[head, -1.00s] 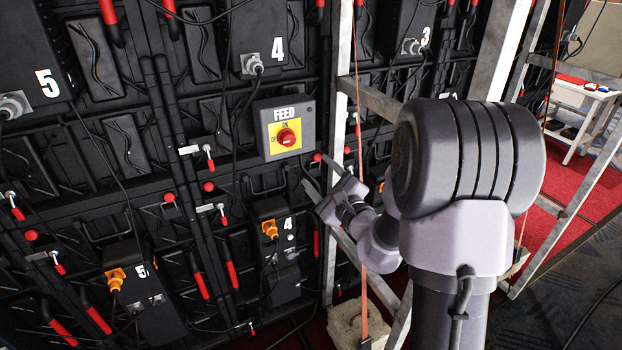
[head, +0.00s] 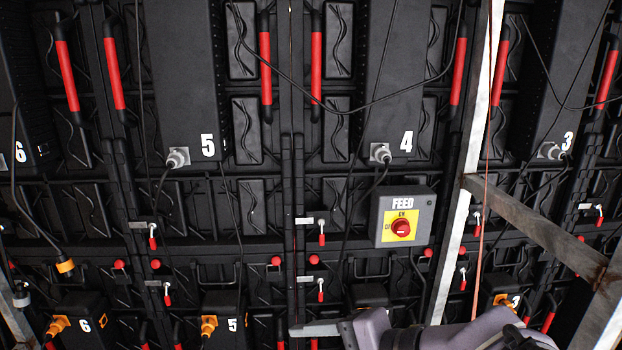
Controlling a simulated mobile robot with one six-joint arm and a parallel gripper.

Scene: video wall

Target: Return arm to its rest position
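My gripper (head: 318,331) shows at the bottom edge of the head view, with one grey finger pointing left. The rest of it is cut off by the frame, so its opening cannot be told. My purple-grey arm (head: 462,336) runs along the bottom edge to the right of it. The gripper appears below and left of the grey FEED box (head: 381,233). The box has a red rotary switch (head: 401,227) on a yellow plate. Nothing is seen held.
The black video wall back fills the view, with numbered units such as 5 (head: 180,80) and 4 (head: 393,90), hanging cables and red handles. A metal frame post (head: 480,110) and diagonal brace (head: 535,225) stand at the right, near my arm.

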